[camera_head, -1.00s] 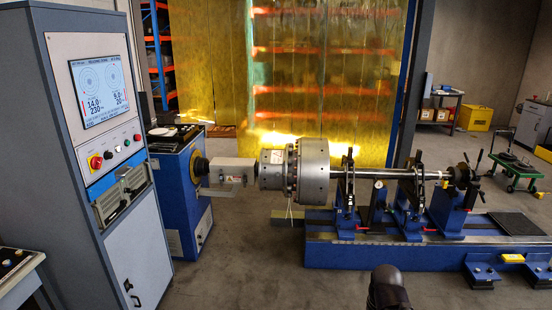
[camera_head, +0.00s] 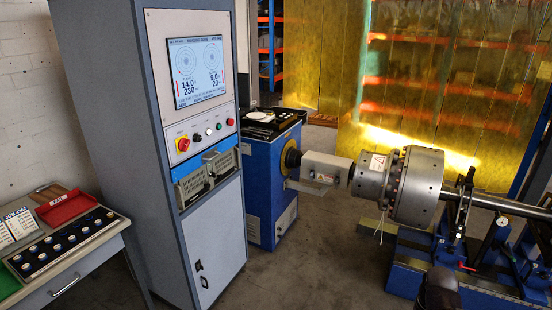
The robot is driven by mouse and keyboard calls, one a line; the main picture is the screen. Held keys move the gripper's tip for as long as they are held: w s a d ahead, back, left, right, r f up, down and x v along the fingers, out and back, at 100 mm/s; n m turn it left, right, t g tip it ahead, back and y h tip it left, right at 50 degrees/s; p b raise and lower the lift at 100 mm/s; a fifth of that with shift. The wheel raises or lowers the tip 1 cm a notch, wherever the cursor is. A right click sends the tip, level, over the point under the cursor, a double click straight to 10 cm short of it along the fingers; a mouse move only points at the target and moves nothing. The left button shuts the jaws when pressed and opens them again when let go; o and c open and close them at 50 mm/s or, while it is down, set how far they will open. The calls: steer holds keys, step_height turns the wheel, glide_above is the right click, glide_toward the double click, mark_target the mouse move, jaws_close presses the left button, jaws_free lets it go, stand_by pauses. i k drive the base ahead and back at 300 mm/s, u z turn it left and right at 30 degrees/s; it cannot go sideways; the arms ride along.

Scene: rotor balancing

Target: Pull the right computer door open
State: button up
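The grey cabinet (camera_head: 213,242) stands left of centre in the head view, its front facing right and toward me. Two computer units sit side by side in a recess below its button panel. A dark rounded shape at the bottom edge, right of centre, appears to be my gripper (camera_head: 440,290). It is far from the cabinet, and its fingers cannot be made out.
The blue drive housing (camera_head: 262,190) and the rotor (camera_head: 418,187) are to the right. Grey floor (camera_head: 325,265) is clear between cabinet and rotor stand.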

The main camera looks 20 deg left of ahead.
mark_target(223, 167)
steer(key=u, duration=0.35)
steer(key=i, duration=0.75)
steer(key=u, duration=0.85)
steer(key=i, duration=0.8)
steer(key=u, duration=0.4)
